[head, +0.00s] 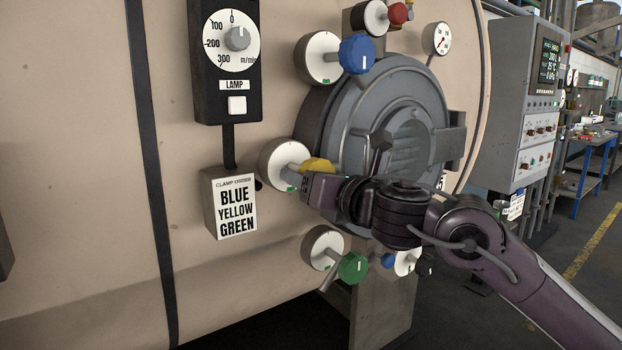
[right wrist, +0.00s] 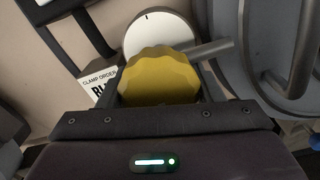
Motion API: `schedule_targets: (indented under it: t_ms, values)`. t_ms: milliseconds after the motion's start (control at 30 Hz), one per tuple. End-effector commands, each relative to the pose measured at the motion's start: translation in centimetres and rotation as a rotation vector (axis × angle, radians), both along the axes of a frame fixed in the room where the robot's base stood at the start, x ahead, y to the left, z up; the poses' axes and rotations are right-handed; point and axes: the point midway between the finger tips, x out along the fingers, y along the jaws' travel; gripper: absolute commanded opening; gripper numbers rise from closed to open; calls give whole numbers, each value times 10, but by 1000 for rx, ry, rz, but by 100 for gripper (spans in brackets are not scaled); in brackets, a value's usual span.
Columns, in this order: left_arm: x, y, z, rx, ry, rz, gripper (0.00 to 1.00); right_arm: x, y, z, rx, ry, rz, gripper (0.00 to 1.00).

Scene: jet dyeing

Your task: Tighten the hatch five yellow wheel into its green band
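The yellow wheel (head: 318,165) sits on a stem in front of a round white dial (head: 283,164), left of the grey hatch (head: 385,125). A small green band (head: 291,188) shows at the dial's lower edge. My right gripper (head: 306,182) reaches in from the right and is at the wheel. In the right wrist view the yellow wheel (right wrist: 160,76) fills the space between the two fingers, which lie close against both sides, so the gripper looks shut on it. The dial (right wrist: 158,35) behind shows a black mark; its lower part is hidden. My left gripper is not in view.
Blue (head: 357,54), green (head: 352,267) and red (head: 398,13) wheels surround the hatch. A clamp order sign (head: 236,207) reads blue, yellow, green. A hatch handle (head: 380,140) stands close above my right wrist. A control cabinet (head: 525,100) stands at right.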

Motion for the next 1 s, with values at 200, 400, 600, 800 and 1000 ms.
schedule_targets:
  t_ms: [200,400,600,800,1000]
  values:
    - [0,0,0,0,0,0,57,0,0,0,2,1,0,80]
    - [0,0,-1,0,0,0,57,0,-1,1,3,-1,-1,80]
    - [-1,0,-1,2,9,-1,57,-17,-14,0,3,-2,-2,80]
    - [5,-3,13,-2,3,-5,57,-45,-34,-1,1,-3,-3,80]
    - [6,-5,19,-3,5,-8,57,-61,-45,0,3,0,-1,80]
